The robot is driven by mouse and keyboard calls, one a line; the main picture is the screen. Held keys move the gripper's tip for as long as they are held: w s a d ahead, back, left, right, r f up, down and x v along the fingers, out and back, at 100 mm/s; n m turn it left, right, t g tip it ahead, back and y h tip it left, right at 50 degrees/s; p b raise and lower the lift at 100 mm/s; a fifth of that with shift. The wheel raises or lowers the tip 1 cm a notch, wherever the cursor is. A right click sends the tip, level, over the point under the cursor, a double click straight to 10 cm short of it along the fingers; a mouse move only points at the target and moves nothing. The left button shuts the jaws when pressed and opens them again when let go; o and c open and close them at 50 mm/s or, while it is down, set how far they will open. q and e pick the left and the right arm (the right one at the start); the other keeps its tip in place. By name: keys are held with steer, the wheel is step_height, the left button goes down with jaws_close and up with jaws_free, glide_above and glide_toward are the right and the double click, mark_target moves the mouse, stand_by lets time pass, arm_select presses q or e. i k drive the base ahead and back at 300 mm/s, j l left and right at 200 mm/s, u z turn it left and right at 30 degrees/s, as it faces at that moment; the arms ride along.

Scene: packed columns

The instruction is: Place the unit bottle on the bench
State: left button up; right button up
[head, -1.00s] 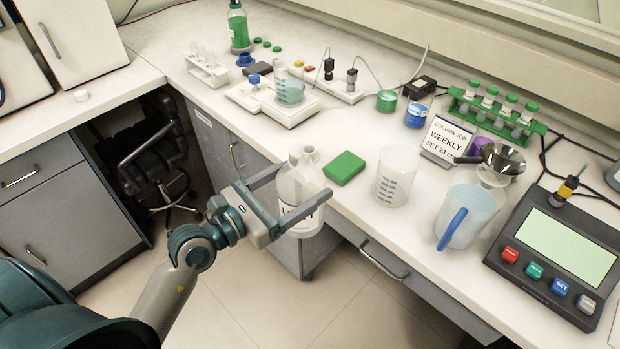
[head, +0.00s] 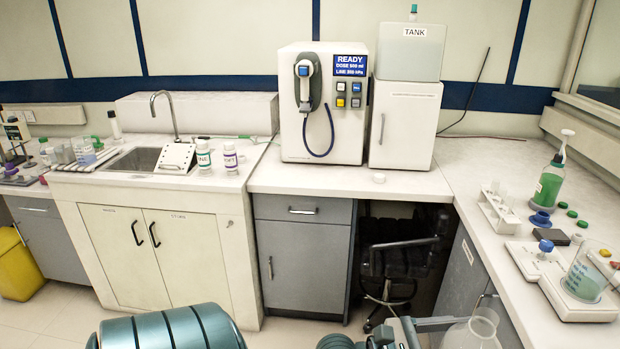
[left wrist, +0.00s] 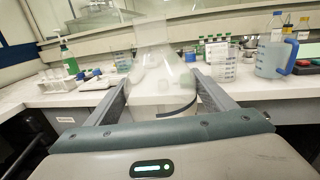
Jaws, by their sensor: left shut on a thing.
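The unit bottle, a clear bottle (head: 478,334) with a narrow neck, shows at the lower right edge of the head view, its lower part cut off. My left gripper (head: 462,325) is shut on it. In the left wrist view the bottle (left wrist: 155,66) stands between the two fingers of the left gripper (left wrist: 158,88), its see-through body in front of the bench. The white bench (head: 480,160) runs along the back and right side. The bottle appears in front of the right bench's edge. My right gripper is not in view.
A dispenser marked READY (head: 322,130) and a TANK unit (head: 405,115) stand on the back bench. Left are a sink (head: 140,160) and two white bottles (head: 217,158). The right bench holds a green bottle (head: 549,185), a tube rack (head: 497,212) and a beaker (head: 588,272). A chair (head: 390,258) is below.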

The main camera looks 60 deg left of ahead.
mark_target(305, 176)
steer(key=i+j+u, duration=0.1)
steer(key=u, duration=0.35)
steer(key=i+j+u, duration=0.1)
steer(key=u, duration=0.35)
steer(key=i+j+u, duration=0.1)
steer(key=u, duration=0.35)
steer(key=i+u, duration=0.5)
steer(key=i+l+u, duration=0.45)
steer(key=i, duration=0.2)
steer(key=i+l, duration=0.2)
steer(key=i, duration=0.2)
steer(key=i+l, duration=0.25)
steer(key=i, duration=0.65)
